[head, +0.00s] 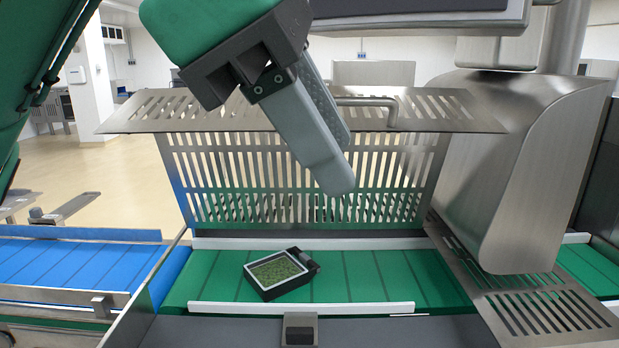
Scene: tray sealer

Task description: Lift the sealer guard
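The sealer guard (250,170) is a slotted steel cover with a wide top plate and a slotted upright panel below it, standing behind the green belt. Its bar handle (375,101) is on the top plate, with the left end hidden behind my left gripper's fingers. My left gripper (338,165) hangs down from the upper left in front of the guard. Its grey fingers are parted, with a textured inner face showing, and nothing is seen between them. I cannot tell whether a finger touches the handle. My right gripper is out of view.
A black tray (261,289) with green contents sits on the green belt (350,275) between white rails. A blue belt (70,262) lies at the left. A rounded steel housing (510,170) stands close on the right, and a grey panel (430,20) crosses the top.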

